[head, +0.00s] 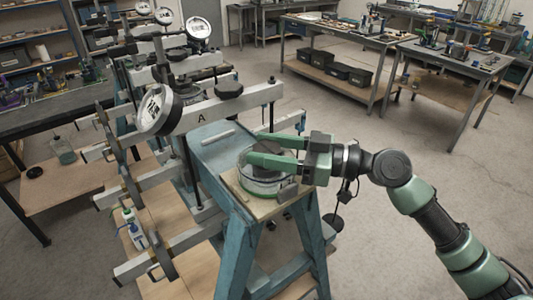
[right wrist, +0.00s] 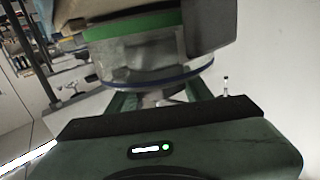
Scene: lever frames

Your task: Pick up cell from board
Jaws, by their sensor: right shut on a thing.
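The cell (head: 264,183) is a short, clear round container with a green band at its base. It sits upright at the wooden board (head: 237,192) on the end of the blue stand; I cannot tell whether it touches the board. My right gripper (head: 252,152) reaches in from the right, its green fingers shut on the cell's upper part and hiding some of its top. In the right wrist view the cell (right wrist: 135,60) fills the space ahead of the fingers, its green band and dark blue rim showing. My left gripper is not in view.
A lever frame marked A with a dial gauge (head: 160,108) stands close to the left of the cell. More lever arms and gauges line up behind it. Workbenches (head: 345,38) stand at the back right. The floor (head: 390,240) at the right is open.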

